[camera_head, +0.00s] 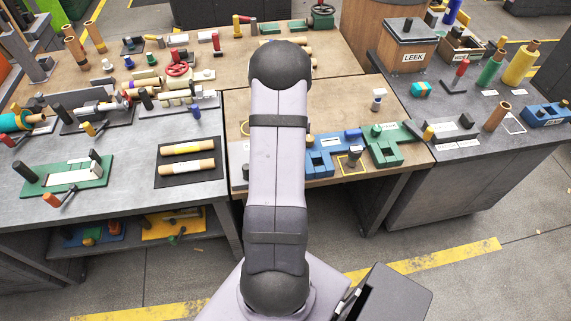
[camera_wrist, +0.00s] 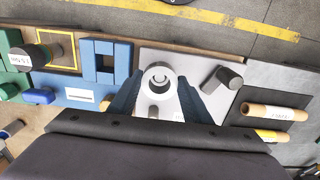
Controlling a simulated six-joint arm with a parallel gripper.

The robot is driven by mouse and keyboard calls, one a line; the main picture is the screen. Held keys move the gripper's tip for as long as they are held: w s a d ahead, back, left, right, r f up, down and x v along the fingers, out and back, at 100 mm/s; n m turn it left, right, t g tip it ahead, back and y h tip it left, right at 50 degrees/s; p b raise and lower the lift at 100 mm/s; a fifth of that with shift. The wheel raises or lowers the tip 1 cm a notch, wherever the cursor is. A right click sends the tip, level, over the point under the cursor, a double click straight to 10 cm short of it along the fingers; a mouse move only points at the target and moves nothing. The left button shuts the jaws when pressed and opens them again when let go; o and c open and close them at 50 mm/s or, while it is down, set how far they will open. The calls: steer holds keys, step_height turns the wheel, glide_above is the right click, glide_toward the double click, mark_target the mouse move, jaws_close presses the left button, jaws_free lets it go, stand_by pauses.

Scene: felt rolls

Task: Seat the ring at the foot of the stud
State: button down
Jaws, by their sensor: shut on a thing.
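In the wrist view a pale grey ring (camera_wrist: 148,78) sits between the two dark blue fingers of my gripper (camera_wrist: 159,98), which is shut on it. A round grey shape shows inside the ring's opening; I cannot tell whether it is the stud's top or how high the ring is. A pale plate (camera_wrist: 205,62) lies below and around the gripper. A dark cylinder (camera_wrist: 222,78) lies or leans at the plate's right side. In the head view my own arm hides the gripper and the ring.
Blue blocks (camera_wrist: 105,62) lie close left of the gripper in the wrist view, with a yellow-outlined square (camera_wrist: 56,47) beyond. Cardboard rolls (camera_wrist: 273,111) lie to the right. In the head view, a green block (camera_head: 388,146) stands right of the blue one (camera_head: 323,160).

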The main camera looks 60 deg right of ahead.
steer(key=shift+f+b, duration=1.3)
steer(key=shift+f, duration=0.8)
stand_by(1.8)
steer(key=c, duration=0.9)
jaws_free()
steer(key=shift+r, duration=0.1)
steer(key=shift+r+b, duration=1.1)
steer(key=shift+r, duration=2.5)
